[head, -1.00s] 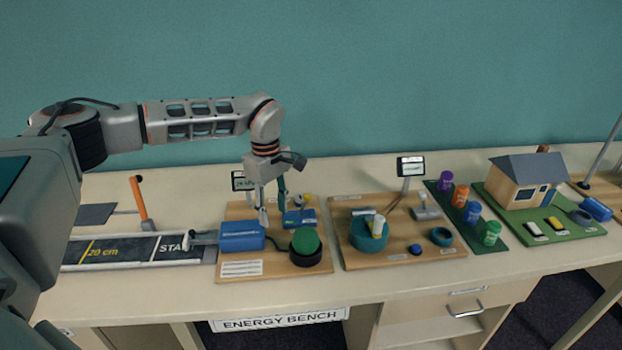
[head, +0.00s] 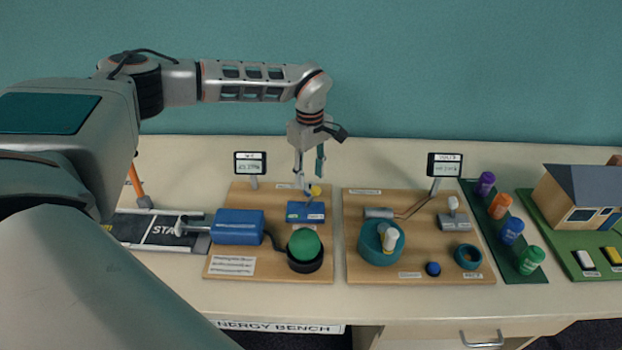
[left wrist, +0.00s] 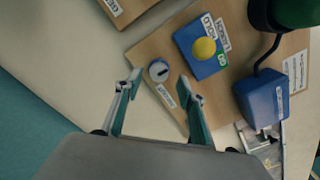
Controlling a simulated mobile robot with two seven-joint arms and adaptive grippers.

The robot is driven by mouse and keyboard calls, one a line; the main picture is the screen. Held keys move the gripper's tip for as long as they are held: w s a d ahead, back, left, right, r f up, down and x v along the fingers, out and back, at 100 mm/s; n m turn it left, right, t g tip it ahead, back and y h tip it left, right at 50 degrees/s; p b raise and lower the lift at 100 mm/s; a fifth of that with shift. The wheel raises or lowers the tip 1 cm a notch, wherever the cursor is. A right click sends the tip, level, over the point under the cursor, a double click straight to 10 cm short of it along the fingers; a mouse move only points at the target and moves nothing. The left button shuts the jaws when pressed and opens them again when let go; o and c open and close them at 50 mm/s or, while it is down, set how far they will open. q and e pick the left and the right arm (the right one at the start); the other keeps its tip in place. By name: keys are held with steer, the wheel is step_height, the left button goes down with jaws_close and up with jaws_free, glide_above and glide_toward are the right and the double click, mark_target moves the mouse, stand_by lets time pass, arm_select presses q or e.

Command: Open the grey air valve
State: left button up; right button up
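In the left wrist view the valve shows between and just beyond the fingertips; I cannot tell the remaining height. In the head view the left gripper (head: 309,176) hangs behind the blue box (head: 306,212), and the valve is mostly hidden there. My right gripper is not in view.
A blue tank (head: 238,226) and a green dome on a black base (head: 304,244) stand nearer on the same board. A small display (head: 250,162) stands left of the gripper.

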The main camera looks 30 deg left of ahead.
mark_target(310, 187)
arm_select(q)
steer(key=shift+w+f, duration=0.1)
steer(key=shift+f, duration=1.2)
steer(key=c, duration=1.1)
steer(key=shift+c, duration=0.2)
